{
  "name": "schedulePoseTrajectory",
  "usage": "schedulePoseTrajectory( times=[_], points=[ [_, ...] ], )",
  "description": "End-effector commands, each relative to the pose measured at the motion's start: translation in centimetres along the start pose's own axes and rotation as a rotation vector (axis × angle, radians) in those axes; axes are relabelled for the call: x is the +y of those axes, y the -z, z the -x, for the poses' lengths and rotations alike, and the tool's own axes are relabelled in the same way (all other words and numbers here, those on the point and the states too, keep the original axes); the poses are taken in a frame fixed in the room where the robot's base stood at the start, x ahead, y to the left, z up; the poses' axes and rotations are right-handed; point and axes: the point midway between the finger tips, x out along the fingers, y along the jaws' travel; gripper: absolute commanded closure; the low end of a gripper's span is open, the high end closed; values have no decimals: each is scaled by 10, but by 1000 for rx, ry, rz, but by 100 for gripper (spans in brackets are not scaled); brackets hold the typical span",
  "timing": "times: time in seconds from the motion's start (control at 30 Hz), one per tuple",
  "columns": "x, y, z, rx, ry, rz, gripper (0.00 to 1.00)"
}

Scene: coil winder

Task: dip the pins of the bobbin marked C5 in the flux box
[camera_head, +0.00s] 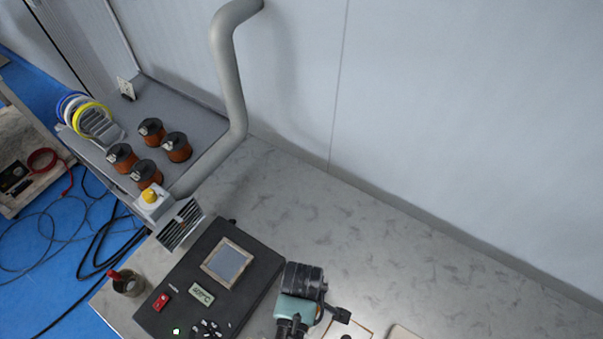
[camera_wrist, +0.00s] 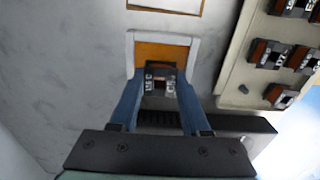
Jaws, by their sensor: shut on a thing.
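In the wrist view, my gripper (camera_wrist: 161,84) has its two blue fingers shut on a small dark bobbin (camera_wrist: 162,84) with pale metallic patches at its sides. I cannot read its mark. Just beyond it is an open, white-walled box with an amber inside, the flux box (camera_wrist: 191,44). The held bobbin overlaps the box's near part in the picture. I cannot tell whether its pins touch the amber. The fingertips and bobbin are hidden in the head view, where only my arm shows at the bottom.
A pale tray (camera_wrist: 232,82) at the right of the wrist view holds several marked bobbins (camera_wrist: 271,53). The head view shows a black unit with a display (camera_head: 228,260), a grey duct (camera_head: 228,75), several copper spools (camera_head: 152,131) and a cup (camera_head: 128,285). The back worktop is clear.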

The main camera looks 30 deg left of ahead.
Motion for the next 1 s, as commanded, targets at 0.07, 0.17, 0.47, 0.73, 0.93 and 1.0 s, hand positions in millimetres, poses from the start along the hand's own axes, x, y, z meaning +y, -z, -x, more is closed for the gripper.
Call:
schedulePoseTrajectory(
  times=[0.07, 0.17, 0.47, 0.73, 0.93, 1.0],
  points=[
    [0, 0, 0, 0, 0, 0, 100],
    [0, 0, -2, 0, 0, 0, 100],
    [0, 0, -9, 0, 0, 0, 100],
    [0, 0, -16, 0, 0, 0, 100],
    [0, 0, -16, 0, 0, 0, 100],
    [0, 0, -16, 0, 0, 0, 100]
  ],
)
